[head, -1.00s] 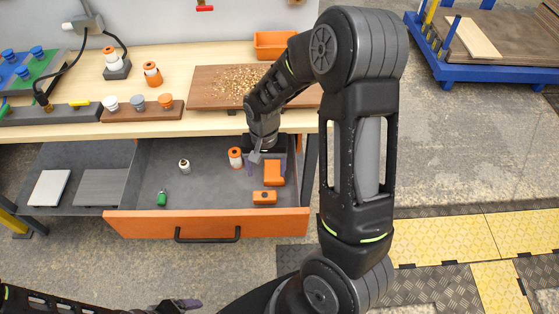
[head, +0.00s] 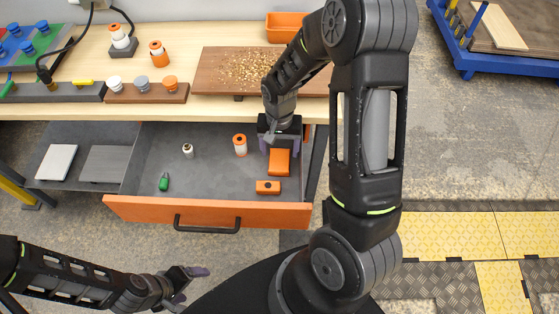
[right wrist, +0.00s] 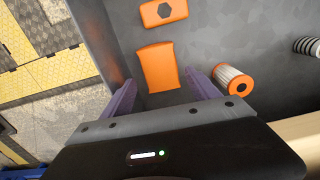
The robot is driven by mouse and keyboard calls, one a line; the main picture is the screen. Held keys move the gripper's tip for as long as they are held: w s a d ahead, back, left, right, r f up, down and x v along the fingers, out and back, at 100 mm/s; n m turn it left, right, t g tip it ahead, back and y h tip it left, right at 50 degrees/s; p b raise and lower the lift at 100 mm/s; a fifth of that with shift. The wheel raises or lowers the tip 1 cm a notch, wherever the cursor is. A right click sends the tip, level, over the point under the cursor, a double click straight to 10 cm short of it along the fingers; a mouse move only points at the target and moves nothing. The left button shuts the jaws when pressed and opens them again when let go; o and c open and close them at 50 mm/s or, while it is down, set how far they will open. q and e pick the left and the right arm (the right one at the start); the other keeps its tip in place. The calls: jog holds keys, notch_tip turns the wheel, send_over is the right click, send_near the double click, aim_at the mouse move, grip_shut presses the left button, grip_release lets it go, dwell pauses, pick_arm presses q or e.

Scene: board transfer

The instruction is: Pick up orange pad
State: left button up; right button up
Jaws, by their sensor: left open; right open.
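The orange pad (head: 279,161) lies in the open drawer, towards its right side. In the right wrist view the pad (right wrist: 157,67) is a plain orange piece with slightly curved edges. My right gripper (head: 279,146) points down into the drawer at the pad's far end. Its purple fingers are apart (right wrist: 162,78), and the pad lies between and just beyond their tips, not gripped. Contact cannot be told. My left gripper (head: 190,284) is open and empty, low in front of the drawer.
An orange block with a dark hole (head: 268,187) lies nearer the drawer front (head: 150,208). An orange-and-white roll (head: 240,146) is left of my right gripper. A small white roll (head: 188,150) and a green item (head: 164,182) lie further left. The drawer's middle is bare.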

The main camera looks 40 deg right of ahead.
aim_at(279, 160)
jog(key=shift+f+p, duration=0.65)
jog(key=shift+f, duration=2)
jog(key=shift+s, duration=0.1)
jog(key=shift+c, duration=0.5)
jog(key=c, duration=1.2)
jog(key=shift+o, duration=0.2)
jog(key=shift+r, duration=0.2)
notch_tip(279, 160, up, 18)
jog(key=b, duration=0.1)
jog(key=shift+f, duration=0.15)
